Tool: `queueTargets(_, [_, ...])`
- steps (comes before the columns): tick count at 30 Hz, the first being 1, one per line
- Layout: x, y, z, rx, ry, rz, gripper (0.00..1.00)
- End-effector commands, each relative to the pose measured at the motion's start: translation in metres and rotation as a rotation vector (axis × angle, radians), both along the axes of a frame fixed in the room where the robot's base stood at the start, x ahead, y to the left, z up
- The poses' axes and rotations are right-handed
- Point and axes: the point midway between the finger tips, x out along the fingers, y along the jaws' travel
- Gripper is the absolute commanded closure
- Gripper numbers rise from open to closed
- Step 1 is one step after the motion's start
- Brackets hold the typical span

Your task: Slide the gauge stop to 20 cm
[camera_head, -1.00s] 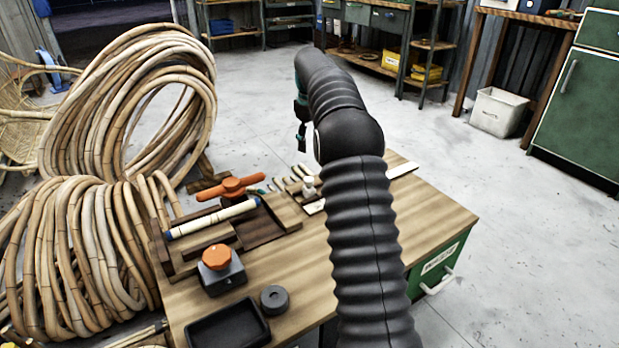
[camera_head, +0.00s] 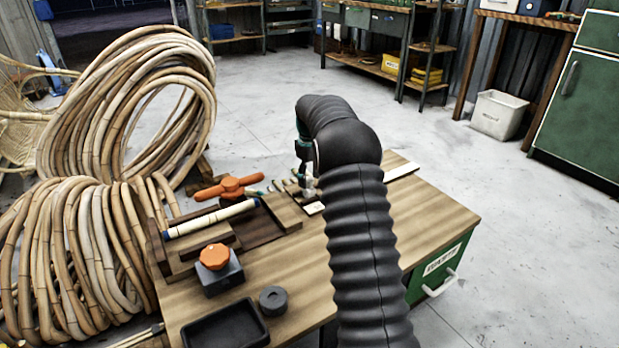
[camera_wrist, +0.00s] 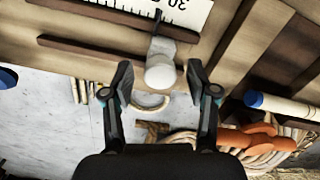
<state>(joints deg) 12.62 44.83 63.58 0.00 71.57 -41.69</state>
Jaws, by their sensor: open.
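The gauge stop is a grey metal slider with a rounded white knob (camera_wrist: 161,73), at the top centre of the wrist view. It sits at the white ruler (camera_wrist: 110,5), close to the number 30, which reads upside down. My gripper (camera_wrist: 160,84) is open, one finger on each side of the knob, with a gap to both. Whether the fingertips are level with the knob is unclear. In the head view my gripper (camera_head: 306,182) is low over the table's far side and mostly hides the stop. A white strip of the ruler shows right of my arm (camera_head: 402,172).
A wooden jig with an orange handle (camera_head: 228,187) and a pale rattan piece (camera_head: 210,218) lies left of my gripper. An orange-knobbed block (camera_head: 216,262), a dark ring (camera_head: 272,300) and a black tray (camera_head: 226,326) are nearer. Rattan coils (camera_head: 75,255) crowd the left.

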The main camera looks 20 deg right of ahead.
Motion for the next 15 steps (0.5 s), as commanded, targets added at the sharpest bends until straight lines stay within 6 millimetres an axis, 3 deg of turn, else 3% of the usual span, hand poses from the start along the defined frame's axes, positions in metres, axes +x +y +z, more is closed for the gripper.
queueTargets(5, [-0.0001, 0.0, 0.0, 0.0, 0.0, 0.0, 0.41])
queueTargets(8, [-0.0001, 0.0, 0.0002, 0.0, 0.0, 0.0, 0.61])
queueTargets(12, [-0.0001, 0.0, 0.0003, 0.0, 0.0, 0.0, 0.96])
queueTargets(15, [-0.0001, 0.0, 0.0003, 0.0, 0.0, 0.0, 1.0])
